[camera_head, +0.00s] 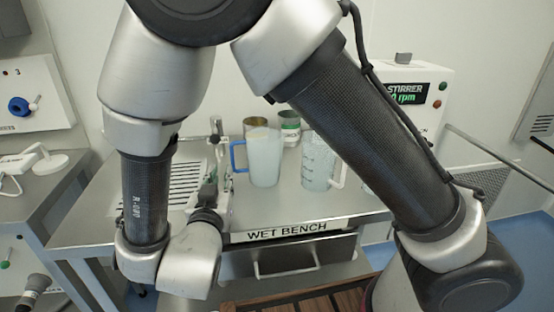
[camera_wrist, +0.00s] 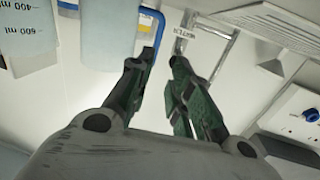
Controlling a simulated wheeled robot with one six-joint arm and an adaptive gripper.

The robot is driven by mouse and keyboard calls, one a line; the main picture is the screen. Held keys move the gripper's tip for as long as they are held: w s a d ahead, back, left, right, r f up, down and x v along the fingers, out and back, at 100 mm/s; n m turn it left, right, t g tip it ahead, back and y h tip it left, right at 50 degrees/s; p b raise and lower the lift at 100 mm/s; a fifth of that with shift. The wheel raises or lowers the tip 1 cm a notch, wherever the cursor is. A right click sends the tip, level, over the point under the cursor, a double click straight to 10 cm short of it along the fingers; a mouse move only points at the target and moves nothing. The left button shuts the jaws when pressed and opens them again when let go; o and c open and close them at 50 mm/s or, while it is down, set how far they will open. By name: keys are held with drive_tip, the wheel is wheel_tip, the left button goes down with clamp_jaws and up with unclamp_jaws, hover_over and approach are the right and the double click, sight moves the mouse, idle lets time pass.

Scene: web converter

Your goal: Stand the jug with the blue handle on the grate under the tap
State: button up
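The jug with the blue handle (camera_head: 264,160) stands upright on the bench, its blue handle (camera_head: 236,156) facing left toward my gripper. In the wrist view the pale jug (camera_wrist: 108,38) and its blue handle (camera_wrist: 157,22) show at the top. My gripper (camera_wrist: 164,55) is open, with an empty gap between its fingertips. The left fingertip is close to the handle; I cannot tell whether they touch. The slotted grate (camera_head: 186,180) lies left of the jug and looks empty. The metal tap (camera_head: 215,126) rises behind it and shows in the wrist view (camera_wrist: 207,40).
A clear graduated jug (camera_head: 318,162) with a white handle stands just right of the blue-handled one. Two cans, one gold-brown (camera_head: 256,124) and one green-and-white (camera_head: 290,128), stand behind. A stirrer unit (camera_head: 408,95) is at the back right.

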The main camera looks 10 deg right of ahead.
sight(231, 155)
drive_tip(key=shift+d+h, duration=0.25)
drive_tip(key=shift+h, duration=0.05)
drive_tip(key=x, duration=1.1)
drive_tip(key=shift+w, duration=0.25)
clamp_jaws()
